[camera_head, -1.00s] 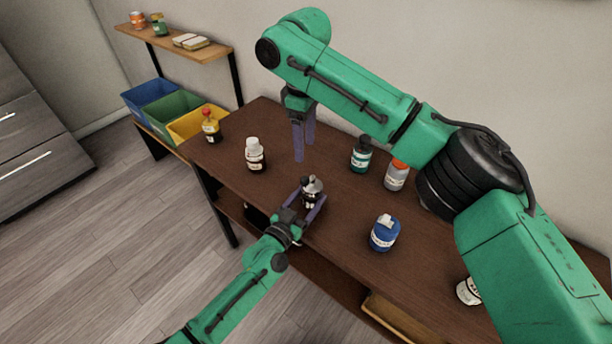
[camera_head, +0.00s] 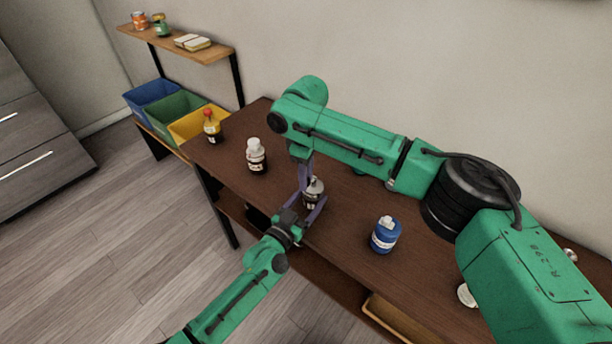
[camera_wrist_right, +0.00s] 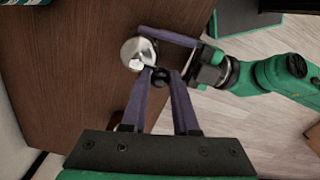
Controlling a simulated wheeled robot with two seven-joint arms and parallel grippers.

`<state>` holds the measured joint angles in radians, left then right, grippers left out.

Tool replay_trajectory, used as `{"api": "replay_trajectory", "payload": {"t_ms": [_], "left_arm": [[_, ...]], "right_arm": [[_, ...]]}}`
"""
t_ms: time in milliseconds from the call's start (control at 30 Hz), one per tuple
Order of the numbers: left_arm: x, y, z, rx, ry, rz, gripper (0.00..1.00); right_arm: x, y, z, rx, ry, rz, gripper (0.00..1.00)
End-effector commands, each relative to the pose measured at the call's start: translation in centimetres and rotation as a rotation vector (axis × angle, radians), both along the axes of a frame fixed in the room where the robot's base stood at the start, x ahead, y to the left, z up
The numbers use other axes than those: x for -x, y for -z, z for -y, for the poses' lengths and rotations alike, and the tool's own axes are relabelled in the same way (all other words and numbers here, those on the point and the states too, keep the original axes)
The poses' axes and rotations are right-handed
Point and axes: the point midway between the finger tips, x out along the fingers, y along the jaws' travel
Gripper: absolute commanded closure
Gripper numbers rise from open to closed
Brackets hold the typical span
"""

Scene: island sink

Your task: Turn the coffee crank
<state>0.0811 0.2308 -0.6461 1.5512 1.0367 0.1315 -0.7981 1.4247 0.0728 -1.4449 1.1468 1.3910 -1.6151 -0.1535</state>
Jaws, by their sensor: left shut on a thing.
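The coffee grinder (camera_head: 314,191), with a silver domed top, stands upright on the brown table. My left gripper (camera_head: 306,206) is shut on it from the front. In the right wrist view the grinder's silver top (camera_wrist_right: 137,50) shows beside a purple finger of my left gripper. The dark round crank knob (camera_wrist_right: 160,73) lies between the fingertips of my right gripper (camera_wrist_right: 161,76), which are apart with a small gap around the knob. In the head view my right gripper (camera_head: 304,182) points down at the grinder, and the crank is hard to make out there.
A blue bottle (camera_head: 385,236) stands right of the grinder. A white-capped bottle (camera_head: 256,156) and a red-capped bottle (camera_head: 211,127) stand to the left. My right arm covers much of the table's back. Coloured bins (camera_head: 175,108) stand beyond the left end.

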Motion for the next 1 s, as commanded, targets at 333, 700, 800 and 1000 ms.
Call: {"api": "replay_trajectory", "payload": {"t_ms": [333, 700, 800, 1000], "left_arm": [[0.0, 0.0, 0.0, -0.001, 0.0, -0.001, 0.91], [0.0, 0.1, 0.0, -0.001, 0.0, -0.002, 0.91], [0.0, 0.1, 0.0, -0.001, 0.001, -0.002, 0.91], [0.0, 0.1, 0.0, -0.001, 0.0, -0.002, 0.91]], "right_arm": [[-0.8, 0.0, -1.1, -0.003, 0.373, -0.005, 1.0], [-1.2, -0.1, -1.1, 0.001, 0.491, 0.001, 1.0], [-1.2, -0.1, -1.1, 0.001, 0.49, 0.001, 0.41], [-1.2, -0.1, -1.1, 0.001, 0.489, 0.001, 0.41]]}}
